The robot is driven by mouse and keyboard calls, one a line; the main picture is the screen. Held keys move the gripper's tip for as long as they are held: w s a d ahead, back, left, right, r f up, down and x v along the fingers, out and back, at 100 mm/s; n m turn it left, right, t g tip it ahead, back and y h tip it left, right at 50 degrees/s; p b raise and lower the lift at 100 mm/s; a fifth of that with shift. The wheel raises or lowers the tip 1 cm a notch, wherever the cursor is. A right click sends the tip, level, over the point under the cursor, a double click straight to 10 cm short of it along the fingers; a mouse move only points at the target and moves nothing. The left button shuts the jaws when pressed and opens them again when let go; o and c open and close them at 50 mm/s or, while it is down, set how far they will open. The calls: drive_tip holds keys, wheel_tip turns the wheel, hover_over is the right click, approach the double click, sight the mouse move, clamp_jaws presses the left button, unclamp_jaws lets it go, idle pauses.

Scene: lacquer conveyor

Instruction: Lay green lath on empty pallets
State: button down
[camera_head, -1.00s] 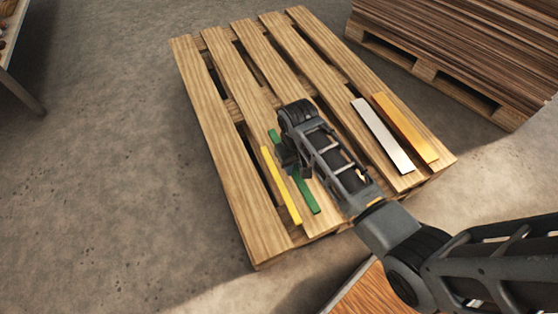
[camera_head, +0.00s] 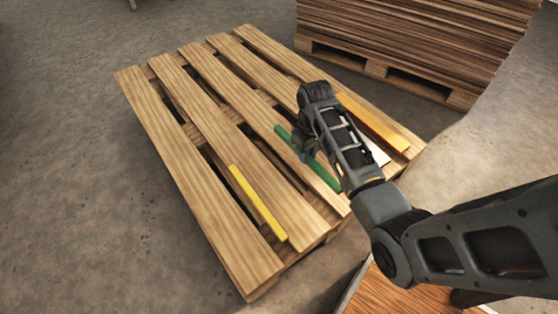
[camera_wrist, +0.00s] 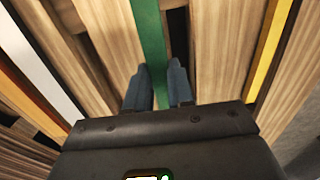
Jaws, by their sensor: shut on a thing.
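My gripper (camera_head: 308,153) is shut on the green lath (camera_head: 284,133), with the lath between its two fingers in the wrist view (camera_wrist: 148,35). The lath is over the wooden pallet (camera_head: 190,165), roughly along its slats; any gap beneath is hard to judge. My arm hides part of the lath. A yellow lath (camera_head: 256,202) lies on the pallet to the left. A white lath (camera_head: 378,152), mostly hidden by my arm, and an orange lath (camera_head: 372,122) lie on the right side.
A pallet stacked with brown boards (camera_head: 410,30) stands behind at the right. The pallet's far half and left slats are bare, with open gaps between slats. A wood-topped surface (camera_head: 400,292) is at the bottom right. Concrete floor is clear at the left.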

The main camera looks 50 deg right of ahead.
drive_tip(key=b, duration=0.2)
hover_over(284, 177)
wheel_tip(284, 177, down, 4)
drive_tip(key=shift+s+d+r, duration=0.1)
drive_tip(key=shift+f+b, duration=1.3)
drive_tip(key=shift+f, duration=0.75)
drive_tip(key=shift+f, duration=0.1)
drive_tip(key=c, duration=1)
unclamp_jaws()
